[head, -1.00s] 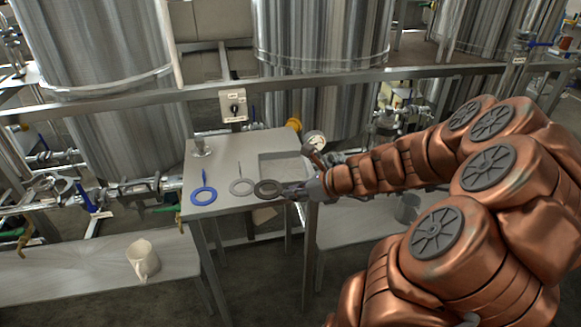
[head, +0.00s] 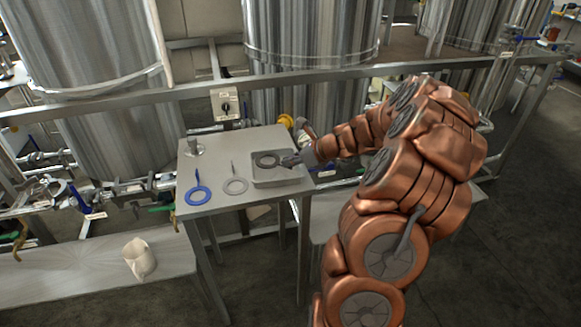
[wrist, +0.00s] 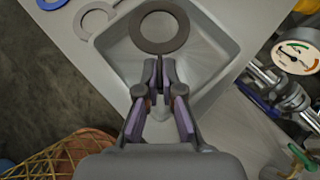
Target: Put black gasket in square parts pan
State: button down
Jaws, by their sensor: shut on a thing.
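The black gasket (head: 266,160) is a dark flat ring. My gripper (head: 289,160) is shut on it at its near edge. In the wrist view the gasket (wrist: 159,47) is just ahead of the fingertips (wrist: 160,64). The square parts pan (head: 274,183) is a shallow grey metal tray at the right side of the small table. The gasket is over the pan's interior, inside its rim as seen in both views. I cannot tell whether it touches the pan floor.
A blue ring (head: 198,196) and a light grey ring (head: 236,186) with handles lie left of the pan on the table (head: 222,150). A small metal fitting (head: 194,148) stands at the back left. A pressure gauge (wrist: 297,57) is right of the pan. A beige jug (head: 139,258) is on the lower bench.

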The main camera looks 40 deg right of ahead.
jog(key=shift+w+d, duration=0.2)
jog(key=shift+w+d+f, duration=0.1)
jog(key=shift+f, duration=0.35)
jog(key=shift+f+p, duration=0.3)
jog(key=shift+f, duration=1.05)
jog(key=c, duration=1.6)
grip_release()
jog(key=shift+f, duration=0.1)
